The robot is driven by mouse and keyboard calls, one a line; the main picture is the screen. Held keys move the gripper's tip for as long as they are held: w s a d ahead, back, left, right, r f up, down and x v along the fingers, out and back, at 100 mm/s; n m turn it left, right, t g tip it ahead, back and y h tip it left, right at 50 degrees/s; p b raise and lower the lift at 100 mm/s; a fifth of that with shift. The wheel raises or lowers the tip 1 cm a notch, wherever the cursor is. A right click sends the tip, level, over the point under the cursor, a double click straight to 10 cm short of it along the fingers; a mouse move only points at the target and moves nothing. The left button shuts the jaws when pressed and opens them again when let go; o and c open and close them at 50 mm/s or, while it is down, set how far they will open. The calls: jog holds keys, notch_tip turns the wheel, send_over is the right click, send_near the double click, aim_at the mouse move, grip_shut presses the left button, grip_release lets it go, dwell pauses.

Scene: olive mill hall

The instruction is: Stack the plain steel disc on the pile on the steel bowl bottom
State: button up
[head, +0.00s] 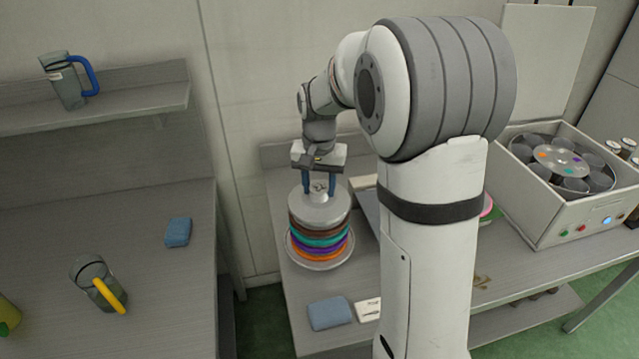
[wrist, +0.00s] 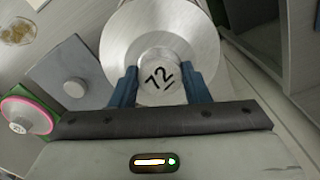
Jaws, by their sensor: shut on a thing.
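The plain steel disc (head: 319,208) is at the top of a pile of coloured discs (head: 320,240). The pile has brown, teal, purple and orange layers and stands in the steel bowl bottom (head: 320,264), whose rim shows around it. My gripper (head: 319,188) is shut on the knob of the steel disc. The disc looks level. I cannot tell whether it rests on the pile or hangs just above it.
A blue cloth (head: 330,312) and a white card (head: 368,309) lie in front of the pile. A pink-rimmed disc (wrist: 27,114) and a grey plate with a knob (wrist: 70,85) lie beside it. A machine box (head: 560,190) stands on the right. Jugs (head: 98,285) are on the left.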

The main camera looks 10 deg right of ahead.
aim_at(319, 188)
jog(key=o, duration=0.7)
jog(key=shift+o, duration=0.2)
notch_tip(319, 188, up, 8)
jog(key=shift+f, duration=0.1)
jog(key=s+f+n+t, duration=0.2)
jog(key=s+f+n, duration=0.1)
jog(key=s, duration=2)
jog(key=shift+f+n+t, duration=0.2)
jog(key=shift+n+t, duration=0.2)
jog(key=shift+n, duration=0.5)
